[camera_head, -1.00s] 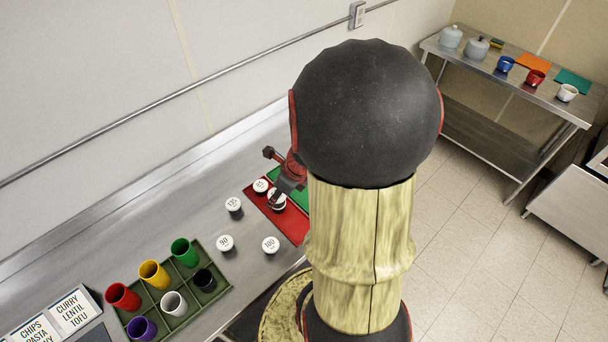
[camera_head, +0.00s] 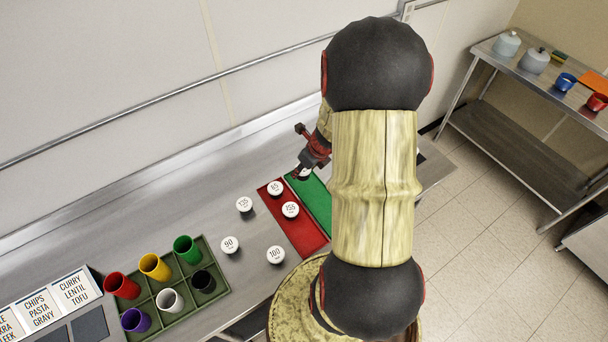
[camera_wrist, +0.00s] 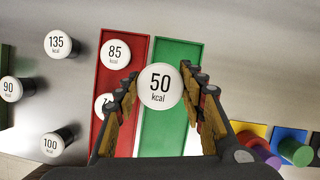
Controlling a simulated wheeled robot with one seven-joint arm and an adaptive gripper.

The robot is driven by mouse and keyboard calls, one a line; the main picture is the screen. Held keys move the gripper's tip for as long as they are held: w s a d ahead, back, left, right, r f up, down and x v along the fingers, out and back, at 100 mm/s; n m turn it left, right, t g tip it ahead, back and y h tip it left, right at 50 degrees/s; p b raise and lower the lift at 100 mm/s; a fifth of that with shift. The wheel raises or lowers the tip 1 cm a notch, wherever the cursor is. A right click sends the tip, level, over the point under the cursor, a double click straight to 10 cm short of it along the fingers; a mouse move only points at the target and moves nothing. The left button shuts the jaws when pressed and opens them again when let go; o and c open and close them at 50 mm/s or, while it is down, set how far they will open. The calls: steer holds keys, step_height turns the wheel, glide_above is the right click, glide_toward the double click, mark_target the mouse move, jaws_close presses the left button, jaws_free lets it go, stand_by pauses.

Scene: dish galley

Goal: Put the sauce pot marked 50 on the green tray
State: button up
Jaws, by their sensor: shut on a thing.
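The sauce pot marked 50 (camera_wrist: 160,87) has a white lid and is between my fingers in the wrist view. My gripper (camera_wrist: 160,100) is shut on it. In the head view my gripper (camera_head: 304,170) holds the pot, a small white top partly hidden by the fingers, at the far end of the green tray (camera_head: 314,204). The green tray (camera_wrist: 168,130) lies beneath the pot in the wrist view, its visible surface bare. Whether the pot touches the tray I cannot tell. My arm hides part of the tray's right side in the head view.
Pots marked 135 (camera_head: 244,204), 90 (camera_head: 230,245) and 100 (camera_head: 275,254) stand on the counter. A green crate (camera_head: 222,287) of coloured cups stands lower left.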

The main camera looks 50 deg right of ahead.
steer(key=w+d+f, duration=0.1)
steer(key=f, duration=0.1)
steer(key=w+d+f+b, duration=0.1)
steer(key=d+f, duration=0.1)
steer(key=f, duration=0.1)
steer(key=shift+w+d+f, duration=0.2)
steer(key=shift+w+f, duration=0.15)
steer(key=shift+w, duration=0.05)
steer(key=shift+d+f+b, duration=0.1)
steer(key=shift+f+b, duration=0.55)
steer(key=shift+f, duration=0.9)
steer(key=shift+f, duration=0.1)
steer(key=o, duration=1.1)
steer(key=shift+o, duration=0.4)
